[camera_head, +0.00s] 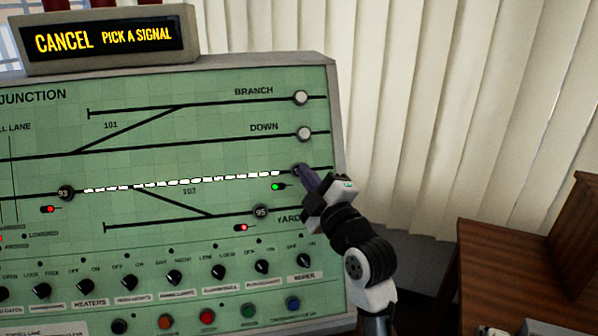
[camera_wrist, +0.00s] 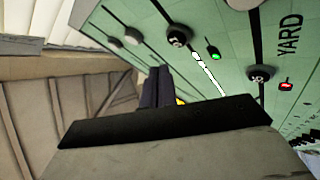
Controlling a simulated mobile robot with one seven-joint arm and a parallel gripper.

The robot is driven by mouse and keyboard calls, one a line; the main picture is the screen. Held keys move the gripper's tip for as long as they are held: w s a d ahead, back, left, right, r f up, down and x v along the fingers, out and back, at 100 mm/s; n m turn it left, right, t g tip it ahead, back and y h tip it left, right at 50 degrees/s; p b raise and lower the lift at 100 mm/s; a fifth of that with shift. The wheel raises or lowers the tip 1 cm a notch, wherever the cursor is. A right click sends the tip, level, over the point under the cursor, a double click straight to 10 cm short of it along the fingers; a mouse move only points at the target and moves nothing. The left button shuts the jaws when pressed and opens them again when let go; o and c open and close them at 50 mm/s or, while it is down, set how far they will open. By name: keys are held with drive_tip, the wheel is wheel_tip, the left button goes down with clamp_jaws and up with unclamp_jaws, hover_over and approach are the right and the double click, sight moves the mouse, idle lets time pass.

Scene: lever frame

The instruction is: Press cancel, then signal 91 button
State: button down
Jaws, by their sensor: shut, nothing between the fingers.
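The green signal panel (camera_head: 60,130) carries a track diagram with round signal buttons. A dark button (camera_head: 298,170) sits at the right end of a lit white track line, next to a green lamp (camera_head: 275,187). It shows in the wrist view as a numbered button (camera_wrist: 178,38), its number too blurred to read surely. My gripper (camera_head: 303,174) is shut and empty, its purple fingertips overlapping this button in the head view. In the wrist view the fingers (camera_wrist: 157,72) end just short of it. The display (camera_head: 105,40) reads "CANCEL PICK A SIGNAL". No button marked cancel is readable.
Button 93 (camera_head: 66,193) and button 95 (camera_head: 261,211) have red lamps beside them. Two white buttons (camera_head: 301,97) (camera_head: 304,133) are above. Knobs and coloured buttons (camera_head: 207,317) line the bottom. A wooden desk (camera_head: 490,255) stands right, blinds (camera_head: 450,90) behind.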

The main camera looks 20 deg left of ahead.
drive_tip(key=shift+w+a+f+b, duration=0.3)
drive_tip(key=shift+w+a+f, duration=0.15)
drive_tip(key=shift+w, duration=0.2)
drive_tip(key=shift+f, duration=0.1)
idle(1.6)
drive_tip(key=shift+w+a+f+b, duration=0.15)
drive_tip(key=shift+w+b, duration=0.2)
drive_tip(key=shift+b, duration=0.25)
drive_tip(key=shift+w+a+f+b, duration=0.2)
drive_tip(key=shift+w+b, duration=0.1)
drive_tip(key=shift+b, duration=0.15)
idle(0.3)
idle(0.5)
drive_tip(key=shift+s+d+r, duration=0.4)
drive_tip(key=shift+s+d, duration=0.05)
drive_tip(key=shift+s, duration=0.2)
